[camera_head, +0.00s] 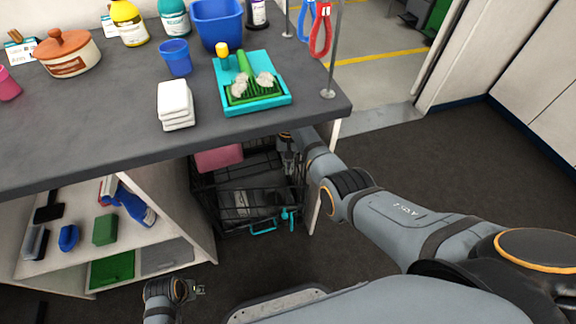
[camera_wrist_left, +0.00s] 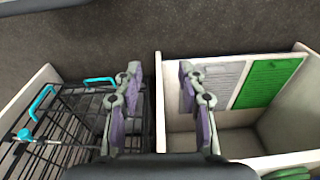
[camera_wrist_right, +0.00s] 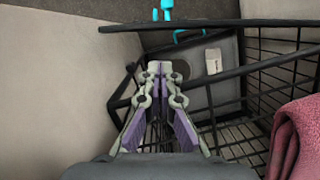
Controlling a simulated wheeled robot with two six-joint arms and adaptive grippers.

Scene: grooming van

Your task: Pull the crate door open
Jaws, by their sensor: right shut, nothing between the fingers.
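The black wire crate (camera_head: 247,206) stands on the floor under the table. Its front has a teal latch (camera_head: 288,215) and a teal handle (camera_head: 263,228). The crate and its teal parts (camera_wrist_left: 40,102) also show at the left of the left wrist view. I cannot tell whether the door stands ajar. My right gripper (camera_head: 289,168) is under the table edge at the crate's right side. In the right wrist view it (camera_wrist_right: 161,68) is shut and empty among the crate's bars (camera_wrist_right: 215,80). My left gripper (camera_head: 200,289) is low in front of the shelf, open and empty (camera_wrist_left: 158,72).
A pink towel (camera_head: 218,158) lies at the crate's left. A white shelf (camera_head: 175,212) stands left of the crate, and a white table leg panel (camera_head: 315,212) is close on its right. The tabletop (camera_head: 120,135) overhangs the crate. Dark floor (camera_head: 430,150) is clear to the right.

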